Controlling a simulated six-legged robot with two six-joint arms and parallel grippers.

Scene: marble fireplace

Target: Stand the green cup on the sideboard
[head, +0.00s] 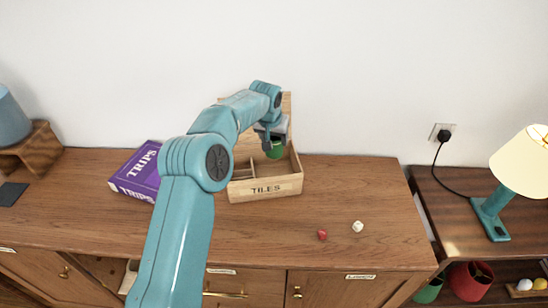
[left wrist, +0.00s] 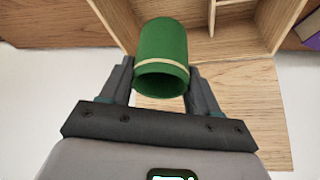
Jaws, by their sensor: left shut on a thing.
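The green cup (head: 276,152) has a thin pale band near its rim, which shows in the left wrist view (left wrist: 161,45). My left gripper (head: 269,134) is shut on the cup, with one finger on each side. In the head view the cup overlaps the right part of the wooden TILES box (head: 291,184); I cannot tell how far it is above or inside the box. In the left wrist view its open mouth faces the camera. The box stands on the brown sideboard (head: 340,192). My right gripper is not in view.
A purple TRIPS book (head: 137,170) lies left of the box. The sideboard right of the box is mostly clear. A lamp (head: 517,165) stands on separate furniture at right.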

